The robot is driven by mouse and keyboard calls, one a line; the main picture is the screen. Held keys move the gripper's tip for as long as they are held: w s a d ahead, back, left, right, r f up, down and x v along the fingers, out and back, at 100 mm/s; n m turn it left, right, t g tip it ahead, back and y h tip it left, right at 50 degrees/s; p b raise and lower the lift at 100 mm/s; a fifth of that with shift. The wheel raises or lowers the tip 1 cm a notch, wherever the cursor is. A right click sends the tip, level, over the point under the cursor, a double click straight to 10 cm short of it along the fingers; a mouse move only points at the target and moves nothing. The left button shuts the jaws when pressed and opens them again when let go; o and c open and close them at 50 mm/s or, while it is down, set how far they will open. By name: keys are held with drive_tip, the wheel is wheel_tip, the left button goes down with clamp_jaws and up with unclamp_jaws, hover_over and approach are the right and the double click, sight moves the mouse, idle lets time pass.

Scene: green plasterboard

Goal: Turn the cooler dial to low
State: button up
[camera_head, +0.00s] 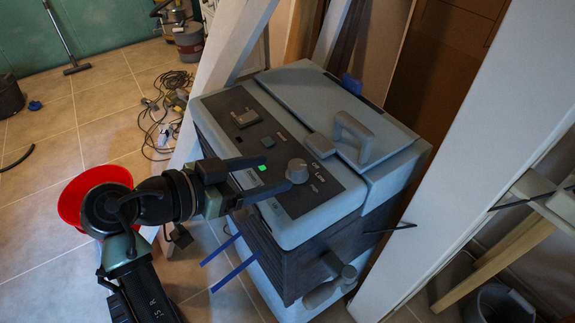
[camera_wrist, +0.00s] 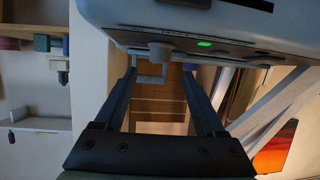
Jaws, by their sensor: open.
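The cooler (camera_head: 335,115) is a light blue-grey box with a dark control panel on its sloping top. Its grey round dial (camera_head: 297,171) sits at the panel's right, beside the labels Off, Low and High. I cannot tell which label it points to. My gripper (camera_head: 279,172) is open and comes in from the left, low over the panel, with its fingertips close to the dial. In the wrist view, the dial (camera_wrist: 160,52) shows between and just beyond the two open fingertips (camera_wrist: 159,73). I cannot tell whether a finger touches it.
A lit green indicator (camera_head: 262,167) is on the panel. A raised grey handle (camera_head: 352,137) stands on the lid behind the dial. White slanted beams (camera_head: 470,150) flank the cooler. A red bucket (camera_head: 73,198) and tangled cables (camera_head: 165,105) are on the tiled floor.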

drive_tip(key=v, duration=0.5)
drive_tip(key=shift+a+r, duration=0.1)
idle(0.3)
